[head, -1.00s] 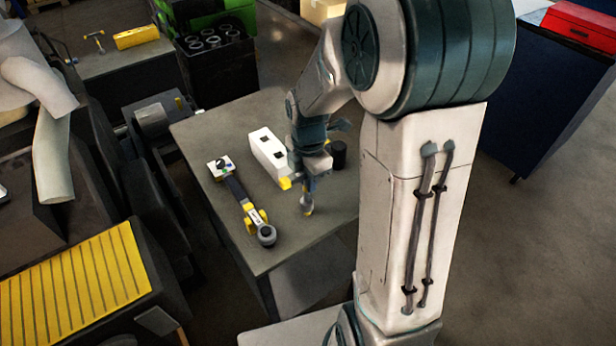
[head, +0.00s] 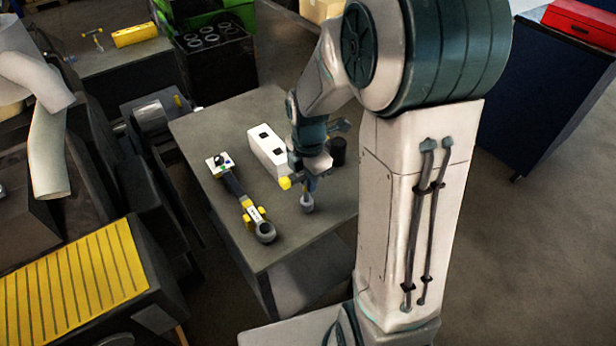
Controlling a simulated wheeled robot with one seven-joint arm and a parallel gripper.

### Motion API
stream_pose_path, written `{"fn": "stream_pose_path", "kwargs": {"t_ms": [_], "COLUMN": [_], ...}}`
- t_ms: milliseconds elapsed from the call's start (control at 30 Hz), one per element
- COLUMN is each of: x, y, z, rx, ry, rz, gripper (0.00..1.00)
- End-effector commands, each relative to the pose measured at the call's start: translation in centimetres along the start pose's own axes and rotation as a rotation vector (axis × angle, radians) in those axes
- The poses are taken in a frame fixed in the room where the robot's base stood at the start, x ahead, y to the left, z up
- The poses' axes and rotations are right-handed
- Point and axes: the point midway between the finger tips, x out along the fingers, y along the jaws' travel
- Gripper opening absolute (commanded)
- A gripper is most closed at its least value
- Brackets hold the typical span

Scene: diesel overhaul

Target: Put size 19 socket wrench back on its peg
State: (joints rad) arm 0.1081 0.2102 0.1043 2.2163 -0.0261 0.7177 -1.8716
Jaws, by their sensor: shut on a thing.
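My gripper (head: 309,180) is over the right part of the grey workbench, partly hidden behind its own wrist. It is shut on a small tool, which I take to be the socket wrench (head: 307,200). A grey socket-like end points down near the bench top; I cannot tell if it touches. A yellow end (head: 285,183) shows at the gripper's left side. No size marking is readable. I cannot make out a peg for certain.
A long tool with yellow parts and a ring end (head: 252,212) lies on the workbench (head: 200,130) at the left. A black cylinder (head: 338,152) stands right of my gripper. A black crate (head: 215,65) is behind. The bench's front right is bare.

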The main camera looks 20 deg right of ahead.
Motion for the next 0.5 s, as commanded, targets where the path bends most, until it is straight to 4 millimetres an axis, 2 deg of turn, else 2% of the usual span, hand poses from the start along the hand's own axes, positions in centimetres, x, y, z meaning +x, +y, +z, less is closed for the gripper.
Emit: {"fn": "stream_pose_path", "kwargs": {"t_ms": [233, 267, 300, 333, 500], "x": [1.01, 0.86, 0.83, 0.83, 0.84], "y": [0.01, 0.01, 0.01, 0.01, 0.0], "z": [0.01, 0.01, 0.01, 0.01, 0.0], "rx": [0.0, 0.0, 0.0, 0.0, 0.0], "ry": [0.0, 0.0, 0.0, 0.0, 0.0], "rz": [0.0, 0.0, 0.0, 0.0, 0.0], "gripper": [0.0, 0.26, 0.37, 0.43, 0.43]}}
